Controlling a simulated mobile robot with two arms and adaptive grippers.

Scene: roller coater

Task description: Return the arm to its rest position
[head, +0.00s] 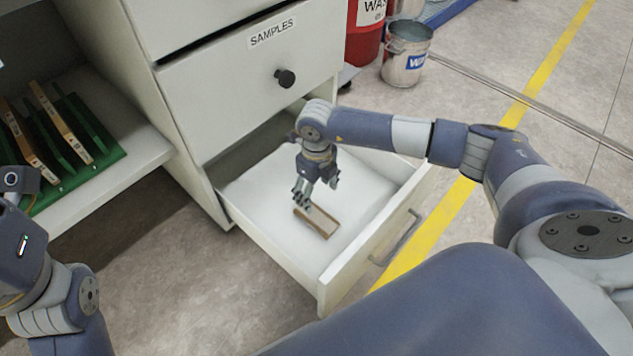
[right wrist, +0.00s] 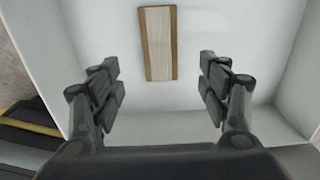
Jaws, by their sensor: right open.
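My right gripper (head: 318,188) is open and empty, pointing down inside the open drawer (head: 390,228). Below it, a small flat brown-edged panel with a pale face (head: 318,221) lies on the white drawer floor. In the right wrist view the panel (right wrist: 158,44) lies ahead of and between the two spread fingers of the right gripper (right wrist: 160,85), apart from both. My left arm shows at the lower left of the head view, but its gripper fingers are not visible there.
A closed drawer labelled SAMPLES (head: 270,70) with a black knob is above the open one. A green rack (head: 85,150) with several boards stands on a shelf at left. A metal bucket (head: 406,55) and a red bin (head: 364,35) stand behind. Yellow floor tape (head: 545,70) runs at right.

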